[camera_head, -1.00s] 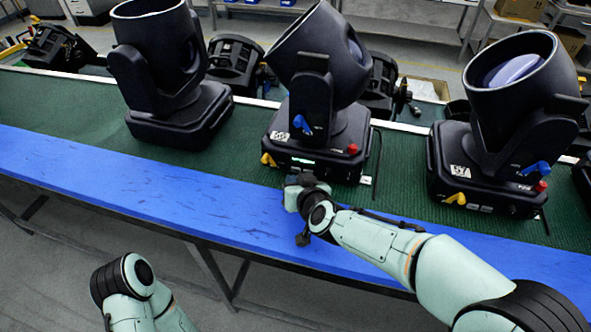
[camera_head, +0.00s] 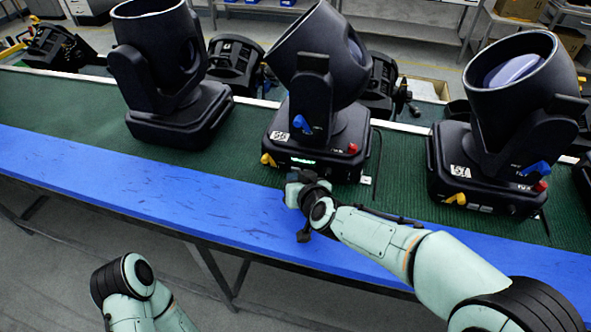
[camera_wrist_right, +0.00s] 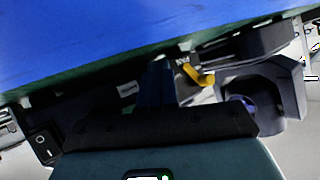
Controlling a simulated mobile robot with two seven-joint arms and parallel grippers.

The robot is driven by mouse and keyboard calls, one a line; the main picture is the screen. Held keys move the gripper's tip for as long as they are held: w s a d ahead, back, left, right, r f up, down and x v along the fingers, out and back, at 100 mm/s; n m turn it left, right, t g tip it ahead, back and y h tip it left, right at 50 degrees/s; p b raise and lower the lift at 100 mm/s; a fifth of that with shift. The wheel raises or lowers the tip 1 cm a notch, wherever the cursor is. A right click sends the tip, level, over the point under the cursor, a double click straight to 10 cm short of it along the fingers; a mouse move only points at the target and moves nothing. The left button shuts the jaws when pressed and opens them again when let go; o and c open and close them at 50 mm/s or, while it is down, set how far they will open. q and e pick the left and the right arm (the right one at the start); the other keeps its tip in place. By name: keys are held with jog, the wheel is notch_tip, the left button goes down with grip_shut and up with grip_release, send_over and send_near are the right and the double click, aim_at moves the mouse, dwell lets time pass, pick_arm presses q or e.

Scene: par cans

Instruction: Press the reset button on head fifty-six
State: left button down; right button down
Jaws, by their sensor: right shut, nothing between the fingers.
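The middle black moving head (camera_head: 318,75) stands on the green belt; its small white label (camera_head: 279,136) is too blurred to read surely. Its base front has a lit display (camera_head: 303,162), a red button (camera_head: 352,148), a blue lever (camera_head: 301,124) and a yellow lever (camera_head: 268,160). My right gripper (camera_head: 303,179) is shut and empty, just in front of this base, below the display; I cannot tell whether it touches. In the right wrist view a yellow lever (camera_wrist_right: 205,77) shows beyond the dark fingers (camera_wrist_right: 158,85). My left gripper is out of view.
Another moving head (camera_head: 165,70) stands to the left, and one with a label like 57 (camera_head: 500,120) stands to the right. The blue front board (camera_head: 130,180) is clear. A dark cable lies on the belt right of the middle base. More fixtures (camera_head: 235,65) stand behind.

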jog(key=shift+w+d, duration=0.15)
jog(key=shift+w, duration=0.2)
dwell(0.5)
dwell(0.3)
jog(key=shift+s+a+r+p, duration=0.1)
jog(key=shift+s+a+p, duration=0.1)
jog(key=shift+s+p, duration=0.3)
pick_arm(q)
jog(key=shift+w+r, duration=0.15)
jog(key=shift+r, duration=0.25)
pick_arm(e)
jog(key=shift+s, duration=0.25)
jog(key=shift+s+a, duration=0.1)
